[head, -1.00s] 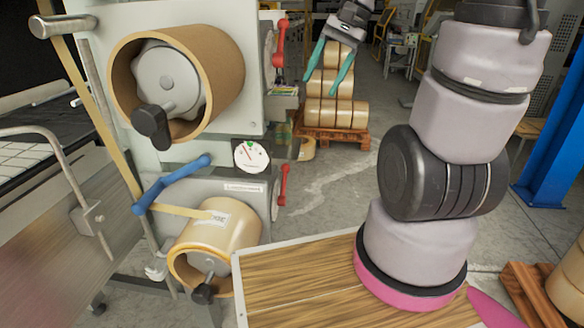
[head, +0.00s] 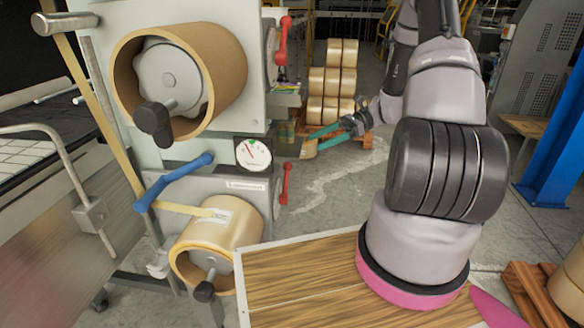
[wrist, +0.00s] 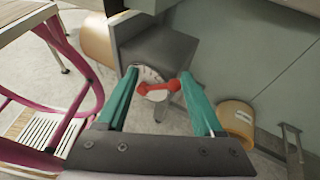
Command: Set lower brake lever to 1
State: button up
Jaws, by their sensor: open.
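The lower brake lever (head: 285,182) is a small red handle on the right side of the machine's lower unit, standing roughly upright in the head view. My gripper (head: 312,142) is to its right and a little higher in that view, its teal fingers pointing left toward the machine. In the wrist view, a red lever (wrist: 157,88) on a pale round plate shows between the fingers of my open gripper (wrist: 159,74). It appears to lie beyond the fingertips, and I see no contact. The scale marks on the plate are too small to read.
An upper red lever (head: 283,42) sits above on the same machine. A round gauge (head: 253,154) and a blue handle (head: 173,182) are on its front. Stacked rolls (head: 332,85) stand behind my gripper. The floor (head: 335,195) right of the lower lever is clear.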

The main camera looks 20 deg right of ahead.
aim_at(286, 182)
notch_tip(286, 182, down, 10)
jog(key=w+d+m+t+y, duration=0.1)
jog(key=d+m+t+y, duration=0.1)
jog(key=m+t+y, duration=0.3)
jog(key=shift+m+g+h, duration=0.3)
jog(key=shift+g+h, duration=0.1)
jog(key=shift+h, duration=0.5)
jog(key=a, duration=0.3)
jog(key=w+a, duration=0.1)
jog(key=a, duration=0.3)
jog(key=w+a, duration=0.1)
jog(key=a, duration=0.2)
jog(key=shift+w+a+f, duration=0.1)
jog(key=shift+w+a, duration=0.05)
grip_shut()
